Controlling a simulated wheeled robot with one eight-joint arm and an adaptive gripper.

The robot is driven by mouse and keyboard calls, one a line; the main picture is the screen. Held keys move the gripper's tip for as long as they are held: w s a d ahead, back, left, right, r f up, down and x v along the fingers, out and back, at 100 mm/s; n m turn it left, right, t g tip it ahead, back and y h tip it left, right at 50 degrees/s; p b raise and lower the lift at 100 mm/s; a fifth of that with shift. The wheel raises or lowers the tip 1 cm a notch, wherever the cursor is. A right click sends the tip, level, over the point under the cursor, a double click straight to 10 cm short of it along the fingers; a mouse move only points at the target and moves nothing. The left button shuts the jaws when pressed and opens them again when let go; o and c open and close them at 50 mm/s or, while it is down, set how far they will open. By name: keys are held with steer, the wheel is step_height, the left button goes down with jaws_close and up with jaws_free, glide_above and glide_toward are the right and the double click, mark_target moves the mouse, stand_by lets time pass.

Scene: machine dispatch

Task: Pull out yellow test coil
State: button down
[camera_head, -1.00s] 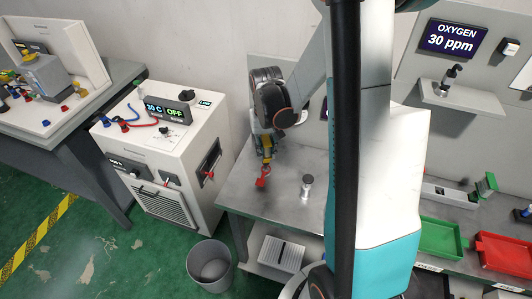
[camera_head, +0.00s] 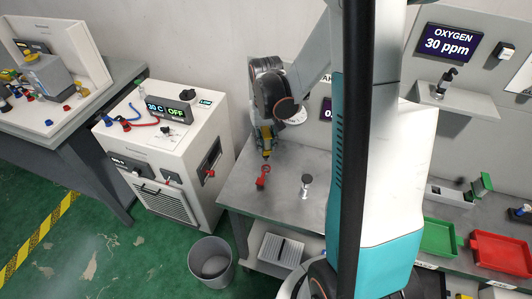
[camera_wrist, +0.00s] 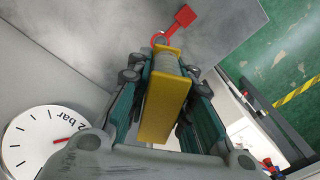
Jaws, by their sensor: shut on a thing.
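My gripper (camera_wrist: 160,98) is shut on the yellow test coil (camera_wrist: 166,70), a yellow-ended spool with a grey middle. In the wrist view the coil sits lengthwise between the two teal fingers. In the head view the coil (camera_head: 266,137) is held above the grey metal table (camera_head: 240,192), partly hidden by my gripper. A red piece with a ring and a flat tag (camera_head: 262,178) shows just below the coil. In the wrist view the red piece (camera_wrist: 184,16) shows beyond the coil's far end; I cannot tell whether they touch.
A round dial gauge (camera_wrist: 35,140) is close beside my gripper in the wrist view. A dark-topped metal post (camera_head: 306,187) stands on the table. A white machine (camera_head: 150,165) is at left, a grey bin (camera_head: 210,262) below. Green (camera_head: 440,238) and red (camera_head: 502,256) trays lie at right.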

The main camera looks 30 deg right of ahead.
mark_target(266, 131)
steer(key=shift+r+p, duration=1.05)
steer(key=shift+r, duration=0.7)
steer(key=shift+f, duration=0.1)
